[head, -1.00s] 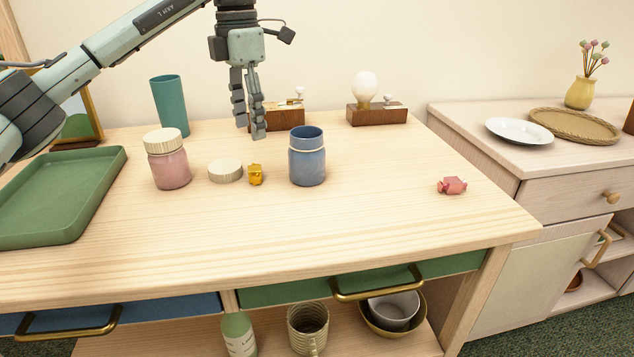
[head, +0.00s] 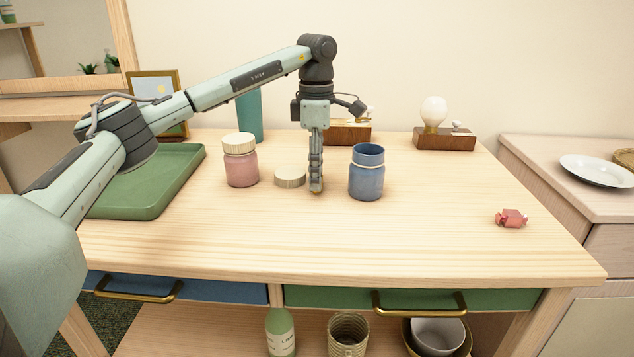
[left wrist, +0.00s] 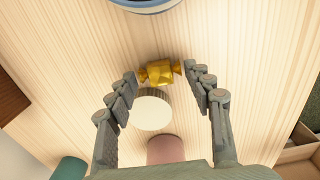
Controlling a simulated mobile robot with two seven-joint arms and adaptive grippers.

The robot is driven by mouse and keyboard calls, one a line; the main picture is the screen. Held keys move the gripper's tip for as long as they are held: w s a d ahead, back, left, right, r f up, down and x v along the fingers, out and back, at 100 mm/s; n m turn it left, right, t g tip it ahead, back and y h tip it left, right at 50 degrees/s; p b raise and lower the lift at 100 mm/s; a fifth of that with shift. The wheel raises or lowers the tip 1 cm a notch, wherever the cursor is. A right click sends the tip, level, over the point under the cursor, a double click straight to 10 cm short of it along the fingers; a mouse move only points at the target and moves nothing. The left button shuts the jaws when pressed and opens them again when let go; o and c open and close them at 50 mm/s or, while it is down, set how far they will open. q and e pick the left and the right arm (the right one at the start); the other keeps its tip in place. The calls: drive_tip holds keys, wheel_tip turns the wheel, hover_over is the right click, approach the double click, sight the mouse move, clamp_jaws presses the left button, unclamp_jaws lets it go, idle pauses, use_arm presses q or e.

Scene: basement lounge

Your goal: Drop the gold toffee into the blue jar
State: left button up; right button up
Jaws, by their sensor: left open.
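The gold toffee (left wrist: 159,72) lies on the table between the two fingertips of my left gripper in the left wrist view. My left gripper (head: 316,188) points straight down over it, fingers open, and hides nearly all of it in the head view. The blue jar (head: 367,178) stands upright and open just right of the gripper. Part of its rim shows at the top of the left wrist view (left wrist: 147,8). My right gripper is in neither view.
A loose cream lid (head: 290,178) lies left of the gripper, with a lidded pink jar (head: 240,165) beyond it. A green tray (head: 150,205) is at the left. A pink wrapped sweet (head: 511,218) lies at the right. The table's front is clear.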

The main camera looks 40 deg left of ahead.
use_arm(q)
drive_tip(key=shift+f, duration=0.25)
drive_tip(key=shift+c, duration=0.5)
drive_tip(key=c, duration=0.9)
drive_tip(key=shift+c, duration=0.3)
